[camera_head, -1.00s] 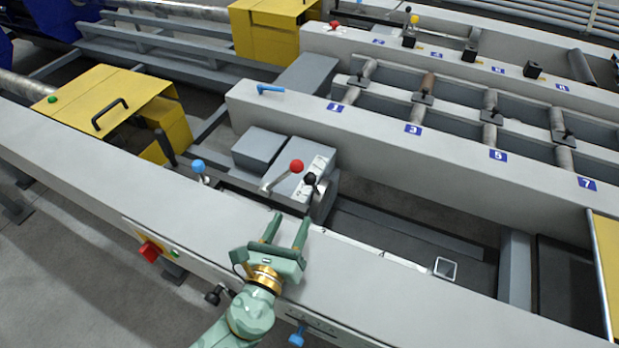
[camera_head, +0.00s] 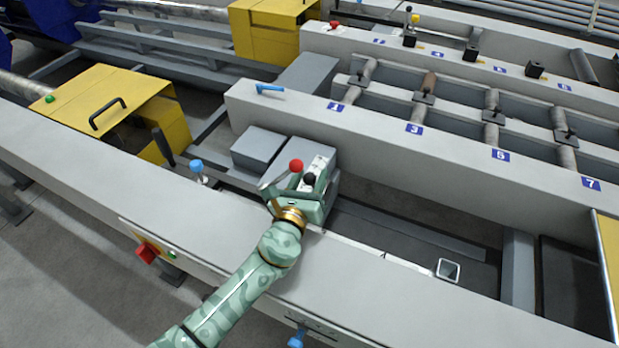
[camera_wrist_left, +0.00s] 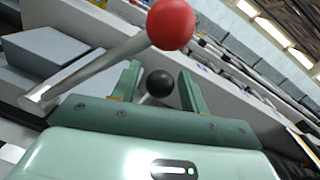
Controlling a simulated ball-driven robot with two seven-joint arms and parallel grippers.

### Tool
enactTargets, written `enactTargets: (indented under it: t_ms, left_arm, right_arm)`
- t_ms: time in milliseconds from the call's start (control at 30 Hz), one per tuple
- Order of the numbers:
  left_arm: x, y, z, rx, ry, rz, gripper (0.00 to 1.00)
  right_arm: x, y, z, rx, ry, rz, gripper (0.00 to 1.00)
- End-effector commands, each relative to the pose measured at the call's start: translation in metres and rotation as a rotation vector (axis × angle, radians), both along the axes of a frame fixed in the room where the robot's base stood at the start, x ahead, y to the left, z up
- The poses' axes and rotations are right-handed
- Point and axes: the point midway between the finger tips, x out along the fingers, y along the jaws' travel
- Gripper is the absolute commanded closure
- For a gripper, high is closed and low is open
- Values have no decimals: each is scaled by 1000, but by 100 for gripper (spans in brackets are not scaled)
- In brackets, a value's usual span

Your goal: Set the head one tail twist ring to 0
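My left gripper (camera_head: 310,175) is at the grey box (camera_head: 262,148) with two ball-topped levers. In the left wrist view the gripper (camera_wrist_left: 159,74) is open, and a black ball knob (camera_wrist_left: 159,84) shows between its fingers with gaps on both sides. I cannot tell whether the ball lies fully between the fingers or beyond them. A red ball knob (camera_wrist_left: 171,24) on a slanted metal lever (camera_wrist_left: 88,70) stands close to the left finger. In the head view the red knob (camera_head: 296,166) is just above the gripper. I cannot make out a twist ring or its marks.
A blue-capped knob (camera_head: 197,166) stands left of the box. A blue handle (camera_head: 269,88) lies on the beam behind. A second blue knob (camera_head: 297,338) and a red switch (camera_head: 147,253) are on the front beam (camera_head: 420,315). A yellow cover (camera_head: 100,95) stands left.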

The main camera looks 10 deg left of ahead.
Motion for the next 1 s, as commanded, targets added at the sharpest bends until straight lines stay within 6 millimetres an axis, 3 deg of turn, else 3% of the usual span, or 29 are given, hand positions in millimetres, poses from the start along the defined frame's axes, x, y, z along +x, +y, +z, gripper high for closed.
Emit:
enactTargets:
  t_ms: [33,133,267,500,700,733,800,1000]
  left_arm:
    - [0,0,0,0,0,0,71]
    - [0,0,0,0,0,0,99]
    - [1,0,1,0,0,0,100]
    - [23,-8,10,1,-2,1,100]
    - [22,-7,10,0,-1,0,100]
    - [22,-7,10,0,-1,0,69]
    - [22,-7,9,0,-1,0,52]
    - [22,-7,9,0,0,0,52]
  right_arm:
    - [0,0,0,0,0,0,100]
    - [0,0,0,0,0,0,100]
    - [0,1,0,1,0,0,100]
    - [0,2,0,3,1,0,100]
    - [-1,3,0,3,1,0,100]
    - [-1,3,0,3,1,0,100]
    - [-1,3,0,3,1,0,100]
    - [-1,3,0,3,1,0,100]
